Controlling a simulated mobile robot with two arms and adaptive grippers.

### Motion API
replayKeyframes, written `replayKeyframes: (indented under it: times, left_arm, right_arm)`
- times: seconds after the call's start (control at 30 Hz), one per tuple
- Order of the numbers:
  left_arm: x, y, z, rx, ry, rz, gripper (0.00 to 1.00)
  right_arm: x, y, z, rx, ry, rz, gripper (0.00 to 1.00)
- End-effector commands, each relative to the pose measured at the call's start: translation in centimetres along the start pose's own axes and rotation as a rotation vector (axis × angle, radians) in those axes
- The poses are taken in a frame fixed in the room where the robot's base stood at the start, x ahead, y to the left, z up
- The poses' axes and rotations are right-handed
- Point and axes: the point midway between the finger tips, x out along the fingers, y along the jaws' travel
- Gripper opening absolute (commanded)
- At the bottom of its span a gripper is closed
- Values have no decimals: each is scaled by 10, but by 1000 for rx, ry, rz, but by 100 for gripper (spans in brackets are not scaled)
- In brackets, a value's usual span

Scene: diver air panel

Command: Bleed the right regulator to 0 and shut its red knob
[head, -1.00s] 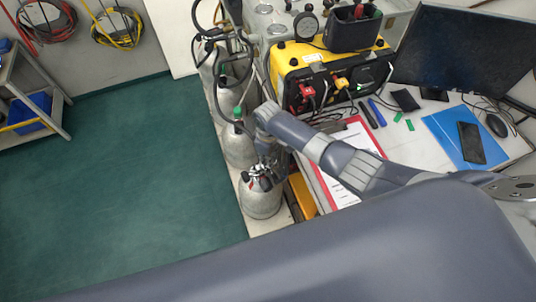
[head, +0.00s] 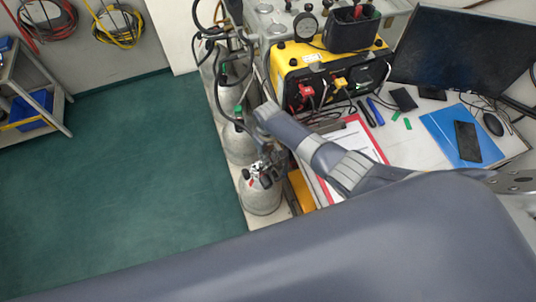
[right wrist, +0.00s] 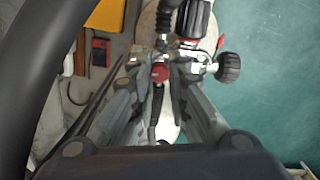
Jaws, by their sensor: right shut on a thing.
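The red knob (right wrist: 160,73) shows between the fingertips of my right gripper (right wrist: 162,80) in the right wrist view. The gripper is shut on it. A black knob (right wrist: 229,67) sticks out to the right of the fingers. A regulator gauge with a red edge (right wrist: 192,20) sits above; its reading cannot be made out. In the head view my right gripper (head: 272,163) is at the top of the nearest grey cylinder (head: 261,201), beside the small red and white regulator parts (head: 256,170). My left gripper is not in view.
More grey cylinders (head: 237,146) with black hoses stand in a row behind. A yellow air panel (head: 325,68) and a clipboard (head: 350,150) are on the bench to the right. The green floor (head: 120,190) at left is clear.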

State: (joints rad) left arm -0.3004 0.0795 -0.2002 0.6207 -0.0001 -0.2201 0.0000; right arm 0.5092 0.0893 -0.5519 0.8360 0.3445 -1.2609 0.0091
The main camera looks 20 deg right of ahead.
Motion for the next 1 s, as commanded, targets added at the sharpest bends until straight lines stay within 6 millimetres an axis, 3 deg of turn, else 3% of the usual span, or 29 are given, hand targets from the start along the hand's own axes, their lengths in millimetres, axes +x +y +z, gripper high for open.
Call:
replayKeyframes:
  times: [0.23,0.27,0.33,0.37,0.77,1.0]
  left_arm:
    - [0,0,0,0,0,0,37]
    - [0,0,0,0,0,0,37]
    - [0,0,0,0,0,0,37]
    - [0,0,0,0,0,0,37]
    - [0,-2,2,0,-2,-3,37]
    - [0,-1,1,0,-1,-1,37]
  right_arm:
    - [-1,0,-1,-1,3,0,0]
    - [-1,0,-1,-1,3,0,20]
    - [-1,0,-1,-1,3,0,36]
    - [-1,0,-1,-1,3,0,37]
    - [-3,0,0,-1,1,0,37]
    - [-25,0,0,-2,4,-1,37]
